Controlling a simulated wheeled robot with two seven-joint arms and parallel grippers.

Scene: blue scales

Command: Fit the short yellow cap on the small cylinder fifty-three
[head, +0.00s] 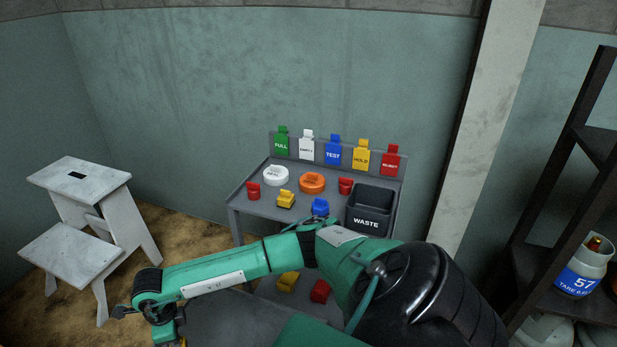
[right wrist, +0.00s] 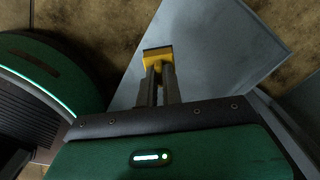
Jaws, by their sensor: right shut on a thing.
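In the right wrist view my right gripper (right wrist: 158,70) is shut on a small yellow cap (right wrist: 157,55) with a dark edge, held at the fingertips. In the head view the right arm reaches across to the lower left, and its gripper is mostly cut off by the bottom edge. Other yellow caps or clips show on the rack: one on the top shelf (head: 286,199) and one lower down (head: 288,281). No cylinder marked fifty-three can be made out. A cylinder marked 57 (head: 580,267) stands on the dark shelf at the right. My left gripper is not in view.
The grey rack (head: 236,204) holds coloured tags, red and blue caps, a white disc (head: 276,175), an orange disc (head: 312,182) and a black waste bin (head: 368,209). A white step stool (head: 82,182) stands at the left. A pale grey flat surface (right wrist: 215,50) lies beneath the held cap.

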